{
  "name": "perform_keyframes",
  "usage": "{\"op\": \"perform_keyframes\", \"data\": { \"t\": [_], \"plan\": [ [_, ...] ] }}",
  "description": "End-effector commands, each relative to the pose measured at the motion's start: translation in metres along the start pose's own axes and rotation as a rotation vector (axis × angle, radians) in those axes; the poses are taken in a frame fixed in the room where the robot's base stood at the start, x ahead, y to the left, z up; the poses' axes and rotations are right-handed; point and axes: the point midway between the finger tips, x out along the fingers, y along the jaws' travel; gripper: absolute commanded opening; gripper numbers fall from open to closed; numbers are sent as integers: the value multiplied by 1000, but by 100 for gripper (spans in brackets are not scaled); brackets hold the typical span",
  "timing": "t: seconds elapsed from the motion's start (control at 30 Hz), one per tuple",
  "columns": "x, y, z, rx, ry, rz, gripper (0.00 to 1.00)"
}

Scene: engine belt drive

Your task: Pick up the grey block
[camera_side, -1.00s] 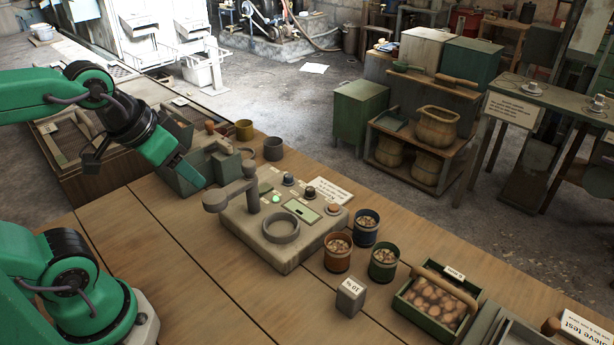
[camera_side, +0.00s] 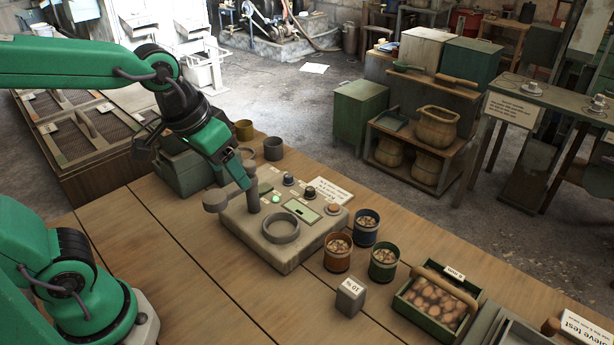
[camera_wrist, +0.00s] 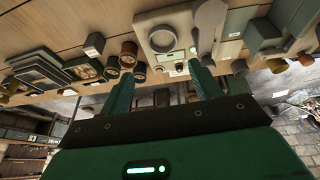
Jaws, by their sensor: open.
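The grey block (camera_side: 350,297) is a small box with a white label reading "10 %". It stands upright on the wooden table at the front, left of the green tray. It also shows small at the upper left of the wrist view (camera_wrist: 95,44). My gripper (camera_side: 243,178) is above the back left part of the grey device, well behind and left of the block, touching nothing that I can make out. In the wrist view my gripper (camera_wrist: 162,82) has its two fingers wide apart with nothing between them.
The grey device (camera_side: 275,245) with a post and ring stands between my gripper and the block. Orange (camera_side: 338,252), blue (camera_side: 364,228) and green (camera_side: 384,262) cups stand behind the block. A green tray (camera_side: 410,307) of brown pieces is to its right. The table's front left is clear.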

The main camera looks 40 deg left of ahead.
Motion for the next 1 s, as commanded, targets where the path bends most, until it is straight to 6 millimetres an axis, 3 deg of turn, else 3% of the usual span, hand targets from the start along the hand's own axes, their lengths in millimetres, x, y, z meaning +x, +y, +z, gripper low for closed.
{"op": "perform_keyframes", "data": {
  "t": [0.3, 0.53, 1.0],
  "plan": [
    [38, 49, -31, -2, -108, 18, 64],
    [72, 89, -43, -4, -181, 15, 64],
    [156, 178, -36, 0, -318, -27, 64]
  ]
}}
